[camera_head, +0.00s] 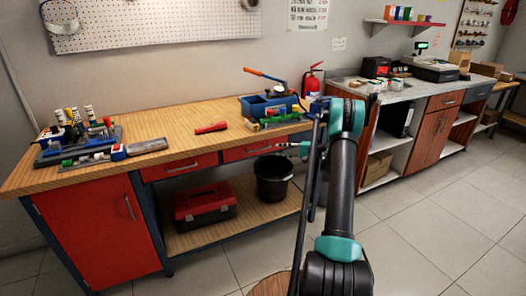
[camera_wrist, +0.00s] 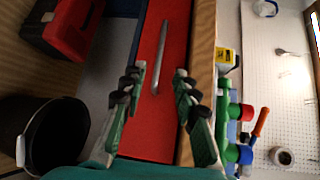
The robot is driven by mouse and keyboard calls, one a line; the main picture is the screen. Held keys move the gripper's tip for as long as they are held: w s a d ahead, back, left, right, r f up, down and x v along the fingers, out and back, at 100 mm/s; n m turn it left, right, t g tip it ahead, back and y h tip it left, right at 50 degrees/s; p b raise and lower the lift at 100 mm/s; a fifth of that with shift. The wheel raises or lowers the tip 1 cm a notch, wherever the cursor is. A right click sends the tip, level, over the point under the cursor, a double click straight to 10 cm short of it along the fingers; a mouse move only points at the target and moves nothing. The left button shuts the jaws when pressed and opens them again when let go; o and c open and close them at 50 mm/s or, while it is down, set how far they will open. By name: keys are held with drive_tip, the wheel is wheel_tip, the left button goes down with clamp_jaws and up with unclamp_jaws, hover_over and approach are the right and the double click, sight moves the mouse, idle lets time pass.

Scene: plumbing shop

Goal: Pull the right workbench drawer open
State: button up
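The right workbench drawer (camera_head: 235,154) is a red front under the wooden worktop, and it looks shut. Its metal bar handle (camera_wrist: 161,50) shows in the wrist view on the red front (camera_wrist: 135,140). My gripper (camera_head: 283,145) is at the right end of this drawer in the head view. In the wrist view my gripper (camera_wrist: 158,72) is open, with one finger on each side of the handle's line. The handle lies between and beyond the fingertips; I cannot tell if they touch it. The left drawer (camera_head: 165,172) is also red and shut.
A black bucket (camera_head: 270,187) and a red toolbox (camera_head: 203,208) stand on the shelf below. A blue tool tray (camera_head: 258,106) and red pliers-like item (camera_head: 210,128) lie on the worktop (camera_head: 170,125).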

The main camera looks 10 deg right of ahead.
drive_tip(key=x, duration=1)
drive_tip(key=shift+w+f, duration=0.1)
drive_tip(key=shift+c, duration=0.6)
clamp_jaws()
